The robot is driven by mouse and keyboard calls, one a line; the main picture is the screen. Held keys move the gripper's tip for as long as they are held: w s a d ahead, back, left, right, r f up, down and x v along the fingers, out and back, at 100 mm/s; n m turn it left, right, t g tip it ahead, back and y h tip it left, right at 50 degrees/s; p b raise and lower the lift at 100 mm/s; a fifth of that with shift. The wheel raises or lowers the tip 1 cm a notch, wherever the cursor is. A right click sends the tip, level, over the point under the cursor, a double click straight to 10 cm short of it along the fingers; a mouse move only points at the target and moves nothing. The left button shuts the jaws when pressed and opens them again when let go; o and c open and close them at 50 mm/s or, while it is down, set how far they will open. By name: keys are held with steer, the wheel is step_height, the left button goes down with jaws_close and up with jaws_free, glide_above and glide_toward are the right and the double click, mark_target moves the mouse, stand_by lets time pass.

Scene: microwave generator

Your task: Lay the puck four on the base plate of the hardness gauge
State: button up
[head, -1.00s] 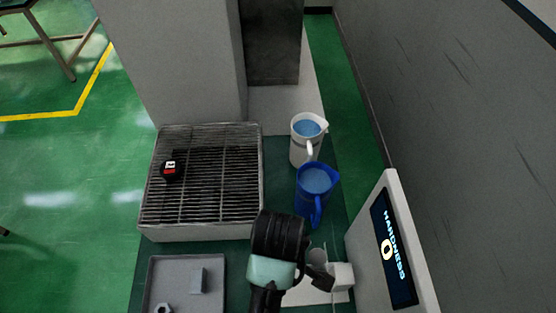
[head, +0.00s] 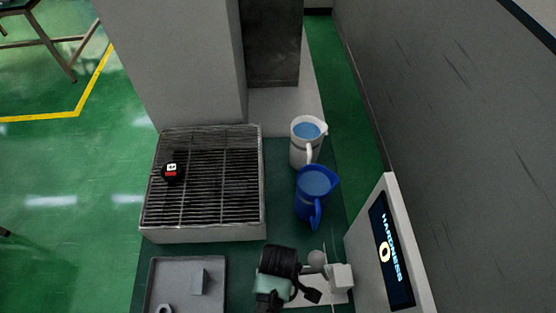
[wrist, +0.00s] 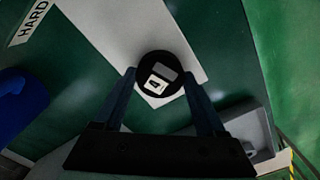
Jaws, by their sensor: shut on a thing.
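The puck four (wrist: 160,69) is a dark round puck with a pale label reading 4. My gripper (wrist: 159,80) is shut on it, one finger on each side. In the wrist view the puck overlaps the pale base plate (wrist: 125,28); I cannot tell whether it touches it. The hardness gauge (head: 392,245) stands at the lower right of the head view, its display reading 0. Its white base plate (head: 325,299) lies to its left, partly hidden by my gripper. The puck is not distinguishable in the head view.
A blue jug (head: 314,195) and a white jug (head: 303,150) stand behind the gauge. A wire rack (head: 215,190) carries a small black piece (head: 170,173) with a white and red label. A grey tray (head: 175,265) with small parts lies at the lower left.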

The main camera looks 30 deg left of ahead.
steer(key=shift+f, duration=0.15)
steer(key=o, duration=1.4)
steer(key=shift+c, duration=0.2)
